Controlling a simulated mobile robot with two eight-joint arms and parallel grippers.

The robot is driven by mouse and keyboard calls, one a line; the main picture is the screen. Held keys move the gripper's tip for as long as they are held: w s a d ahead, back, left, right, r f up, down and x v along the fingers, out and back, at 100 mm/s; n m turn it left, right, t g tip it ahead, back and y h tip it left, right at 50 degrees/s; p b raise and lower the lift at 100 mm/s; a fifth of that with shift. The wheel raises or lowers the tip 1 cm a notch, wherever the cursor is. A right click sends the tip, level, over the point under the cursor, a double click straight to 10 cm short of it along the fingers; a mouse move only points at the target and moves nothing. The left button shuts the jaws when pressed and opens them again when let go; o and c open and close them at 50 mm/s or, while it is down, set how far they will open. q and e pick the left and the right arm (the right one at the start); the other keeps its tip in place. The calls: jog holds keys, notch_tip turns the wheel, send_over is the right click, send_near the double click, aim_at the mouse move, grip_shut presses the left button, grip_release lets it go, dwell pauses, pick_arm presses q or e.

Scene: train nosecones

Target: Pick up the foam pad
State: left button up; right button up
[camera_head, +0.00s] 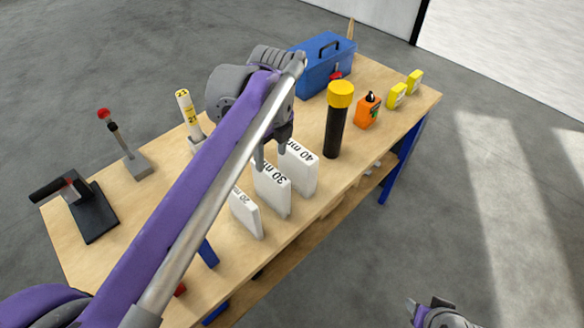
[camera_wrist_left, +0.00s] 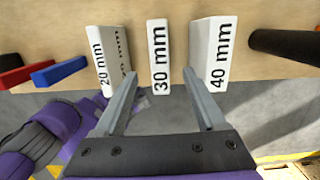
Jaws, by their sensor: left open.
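Three white foam pads stand upright in a row on the workbench, marked 20 mm (camera_head: 246,214), 30 mm (camera_head: 272,190) and 40 mm (camera_head: 299,169). In the left wrist view, the 20 mm pad (camera_wrist_left: 108,58) is at left, the 30 mm pad (camera_wrist_left: 160,58) in the middle and the 40 mm pad (camera_wrist_left: 210,55) at right. My left gripper (camera_head: 271,159) is open and empty over the row. In the wrist view its fingers (camera_wrist_left: 161,76) lie either side of the 30 mm pad; contact cannot be told. My right gripper (camera_head: 428,312) is partly in view at the bottom, away from the bench.
A yellow-white tube (camera_head: 187,108) and a black stand (camera_head: 92,212) are at left. My left arm hides the bench's middle.

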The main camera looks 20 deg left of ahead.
aim_at(270, 172)
pick_arm(q)
jog(key=shift+w+f, duration=0.1)
jog(key=shift+f, duration=0.1)
jog(key=f, duration=0.3)
jog(key=shift+s+a+f, duration=0.2)
jog(key=shift+s+f, duration=0.1)
jog(key=f, duration=0.4)
jog(key=w+a+f, duration=0.1)
jog(key=f, duration=0.1)
jog(key=shift+f, duration=0.15)
jog(key=shift+s, duration=0.1)
grip_shut()
